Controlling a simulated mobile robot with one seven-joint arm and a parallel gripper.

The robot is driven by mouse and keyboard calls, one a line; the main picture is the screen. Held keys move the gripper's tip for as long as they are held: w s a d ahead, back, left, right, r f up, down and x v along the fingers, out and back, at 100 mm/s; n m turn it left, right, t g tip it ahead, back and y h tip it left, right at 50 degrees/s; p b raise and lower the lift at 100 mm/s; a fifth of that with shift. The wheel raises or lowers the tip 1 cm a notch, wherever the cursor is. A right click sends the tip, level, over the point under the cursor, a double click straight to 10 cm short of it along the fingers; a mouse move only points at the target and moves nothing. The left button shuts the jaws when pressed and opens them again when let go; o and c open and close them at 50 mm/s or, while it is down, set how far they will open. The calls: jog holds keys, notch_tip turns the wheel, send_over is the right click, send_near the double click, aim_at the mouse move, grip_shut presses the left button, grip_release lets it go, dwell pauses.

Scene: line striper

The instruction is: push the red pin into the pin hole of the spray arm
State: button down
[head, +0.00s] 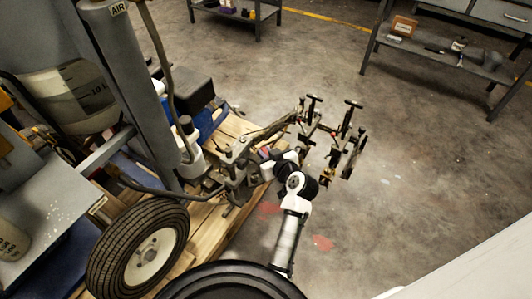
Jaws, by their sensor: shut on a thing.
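The spray arm (346,148) is a dark metal frame with several upright T-shaped handles. It reaches out from the machine on the left, over the floor right of the pallet. My gripper (303,153) is at the end of my white and black arm, close to the left side of this frame. It is small here and partly hidden by my own arm links. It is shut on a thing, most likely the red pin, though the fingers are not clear. A small red spot (333,134) shows at the frame. The pin hole cannot be made out, nor can any contact.
The line striper stands at left with a grey column (128,85), a black tyre (138,249) and hoses. Part of it is over a wooden pallet (207,228). A shelf bench (448,62) stands at upper right. The concrete floor (420,170) at right is clear.

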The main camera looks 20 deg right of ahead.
jog(key=shift+f+b, duration=0.7)
jog(key=shift+f, duration=0.1)
dwell(0.4)
jog(key=c, duration=1)
grip_release()
jog(key=shift+r, duration=0.1)
jog(key=shift+p+v, duration=0.8)
jog(key=shift+v, duration=2.7)
